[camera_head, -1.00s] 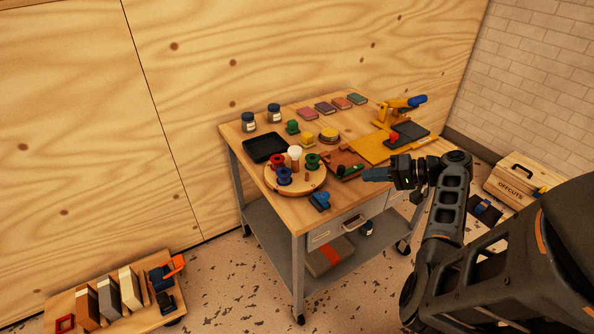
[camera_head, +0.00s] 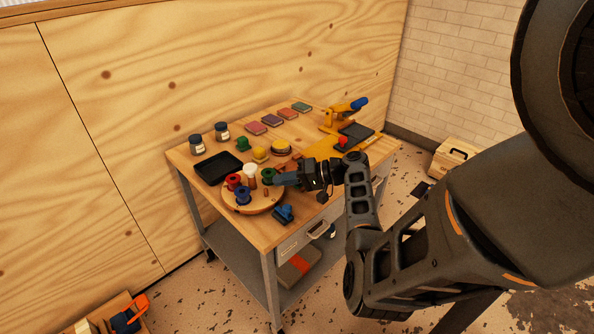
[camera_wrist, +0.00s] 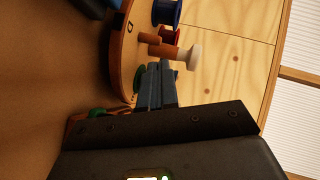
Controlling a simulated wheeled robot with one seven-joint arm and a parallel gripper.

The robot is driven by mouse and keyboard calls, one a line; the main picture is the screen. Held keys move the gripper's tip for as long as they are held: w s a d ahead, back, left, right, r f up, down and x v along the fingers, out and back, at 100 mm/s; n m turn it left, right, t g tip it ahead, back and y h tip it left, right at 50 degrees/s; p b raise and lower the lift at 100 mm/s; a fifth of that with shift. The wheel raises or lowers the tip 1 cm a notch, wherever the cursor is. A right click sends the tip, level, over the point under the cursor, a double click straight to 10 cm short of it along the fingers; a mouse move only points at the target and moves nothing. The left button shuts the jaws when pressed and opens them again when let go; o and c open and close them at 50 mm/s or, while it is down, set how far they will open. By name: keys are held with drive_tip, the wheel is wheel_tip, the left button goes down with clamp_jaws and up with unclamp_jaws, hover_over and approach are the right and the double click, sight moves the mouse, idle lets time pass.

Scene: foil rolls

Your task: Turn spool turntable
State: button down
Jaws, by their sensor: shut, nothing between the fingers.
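The round wooden spool turntable (camera_head: 253,205) sits on the front left of the workbench top. It bears a red spool (camera_head: 233,181), a blue spool (camera_head: 243,196), a green spool (camera_head: 268,175) and a white-topped peg (camera_head: 250,170). My gripper (camera_head: 276,180) is shut and empty at the turntable's right side, by the green spool. In the wrist view my gripper (camera_wrist: 157,68) points past the turntable's edge (camera_wrist: 122,60), with the white-topped peg (camera_wrist: 190,57) and blue spool (camera_wrist: 167,12) beyond. I cannot tell whether the fingers touch anything.
A black tray (camera_head: 218,168) lies behind the turntable. A blue object (camera_head: 284,214) lies at the bench's front edge. Jars (camera_head: 197,145), a green piece (camera_head: 242,144) and yellow pieces (camera_head: 261,155) stand farther back. A yellow press (camera_head: 340,118) stands at the far right.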

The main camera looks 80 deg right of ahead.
sight(266, 190)
drive_tip(key=shift+w+a+f, duration=0.35)
drive_tip(key=shift+w+a, duration=0.2)
drive_tip(key=shift+a, duration=0.15)
drive_tip(key=shift+w+a+f, duration=0.1)
drive_tip(key=shift+w+a, duration=0.05)
drive_tip(key=shift+a, duration=0.3)
drive_tip(key=shift+w+a+f, duration=0.1)
drive_tip(key=shift+w+a, duration=0.05)
drive_tip(key=shift+a, duration=0.25)
drive_tip(key=shift+d, duration=0.1)
